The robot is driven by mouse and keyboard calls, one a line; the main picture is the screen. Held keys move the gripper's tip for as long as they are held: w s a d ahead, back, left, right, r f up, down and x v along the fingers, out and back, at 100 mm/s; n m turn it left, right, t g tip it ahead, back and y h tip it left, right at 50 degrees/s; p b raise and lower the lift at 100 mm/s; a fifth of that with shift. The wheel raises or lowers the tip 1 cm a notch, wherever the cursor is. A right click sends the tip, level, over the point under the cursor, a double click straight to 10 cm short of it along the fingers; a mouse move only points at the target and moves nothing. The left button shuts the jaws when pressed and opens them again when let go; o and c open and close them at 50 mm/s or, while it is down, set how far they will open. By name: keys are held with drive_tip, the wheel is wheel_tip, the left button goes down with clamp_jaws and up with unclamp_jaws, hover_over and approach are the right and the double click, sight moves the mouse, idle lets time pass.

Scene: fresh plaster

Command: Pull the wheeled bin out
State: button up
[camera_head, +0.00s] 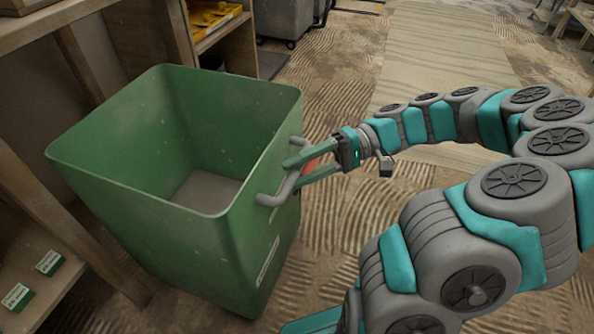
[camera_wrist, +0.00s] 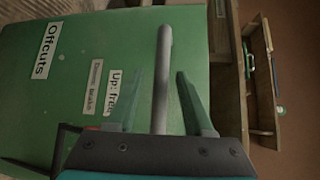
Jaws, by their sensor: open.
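The green wheeled bin (camera_head: 265,240) stands upright, open at the top, in a gap between wooden furniture at the left of the head view. Its inside looks empty. A grey bar handle (camera_head: 285,186) is on its side facing my arm. My gripper (camera_head: 291,178) is open at this handle. In the wrist view, the handle (camera_wrist: 163,60) runs between my two fingers (camera_wrist: 158,73), with visible gaps on both sides. The bin's labels (camera_wrist: 47,50) read "Offcuts" and "Up: free"; another is too blurred to read surely. A small red part (camera_head: 310,167) shows behind my fingers. The wheels are hidden.
Wooden shelving (camera_head: 30,250) stands close on the bin's left, with small green boxes (camera_head: 16,297). Another shelf (camera_head: 215,40) with yellow items is behind it. A grey wheeled container (camera_head: 285,18) stands farther back. Patterned floor (camera_head: 340,235) is clear to the bin's right.

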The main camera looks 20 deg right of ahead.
drive_tip(key=d+r, duration=0.1)
drive_tip(key=d, duration=0.6)
drive_tip(key=shift+w+p, duration=0.35)
drive_tip(key=shift+w, duration=0.05)
drive_tip(key=shift+a, duration=0.1)
